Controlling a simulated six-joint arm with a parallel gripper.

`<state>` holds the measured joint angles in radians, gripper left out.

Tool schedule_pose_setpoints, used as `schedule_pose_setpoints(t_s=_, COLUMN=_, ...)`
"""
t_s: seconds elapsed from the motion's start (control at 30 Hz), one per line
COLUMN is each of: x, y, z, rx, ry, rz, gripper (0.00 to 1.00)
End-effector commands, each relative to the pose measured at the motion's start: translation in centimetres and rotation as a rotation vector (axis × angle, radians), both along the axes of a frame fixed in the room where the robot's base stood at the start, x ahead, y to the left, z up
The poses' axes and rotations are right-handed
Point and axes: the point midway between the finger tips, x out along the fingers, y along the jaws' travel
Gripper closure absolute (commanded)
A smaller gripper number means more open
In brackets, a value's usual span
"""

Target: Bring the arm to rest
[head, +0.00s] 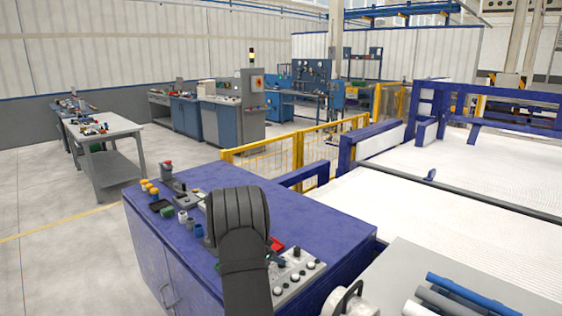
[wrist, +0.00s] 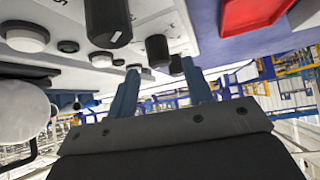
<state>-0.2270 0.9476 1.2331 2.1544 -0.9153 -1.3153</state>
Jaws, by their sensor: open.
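My gripper (wrist: 160,68) is open, with its two blue fingers apart and nothing between them in the wrist view. The fingers point toward a panel with dark knobs and round buttons, which looks upside down there; I cannot tell whether they touch it. In the head view my dark arm stands in front of the blue cabinet (head: 325,228), and the gripper's fingers cannot be made out. A blue pipe (head: 468,292) and grey pipes (head: 450,302) lie on the grey table (head: 405,262) at the lower right, apart from the arm.
A button panel (head: 296,275), a red tray (wrist: 250,12) and several small parts sit on the cabinet top. A white rounded object (head: 350,300) is at the bottom edge. A yellow fence (head: 300,146) stands behind. The cabinet top's right part is clear.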

Motion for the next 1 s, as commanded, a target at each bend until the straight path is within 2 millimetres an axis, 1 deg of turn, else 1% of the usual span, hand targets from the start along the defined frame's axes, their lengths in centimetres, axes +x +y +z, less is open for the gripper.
schedule_pose_setpoints(t_s=0.03, x=0.4, y=-0.7, z=-0.8, rx=0.0, ry=0.002, rz=-0.003, gripper=0.53)
schedule_pose_setpoints(t_s=0.1, x=0.9, y=-1.6, z=-1.9, rx=0.0, ry=0.002, rz=-0.002, gripper=0.53)
schedule_pose_setpoints(t_s=0.2, x=1.6, y=-2.7, z=-3.1, rx=0.0, ry=0.001, rz=0.004, gripper=0.53)
schedule_pose_setpoints(t_s=0.3, x=1.5, y=-2.5, z=-2.7, rx=0.0, ry=-0.002, rz=0.092, gripper=0.53)
schedule_pose_setpoints(t_s=0.7, x=1.5, y=-2.4, z=-2.7, rx=0.001, ry=-0.001, rz=0.41, gripper=0.53)
schedule_pose_setpoints(t_s=1.0, x=-1.5, y=-0.2, z=1.1, rx=0.0, ry=-0.003, rz=0.416, gripper=0.53)
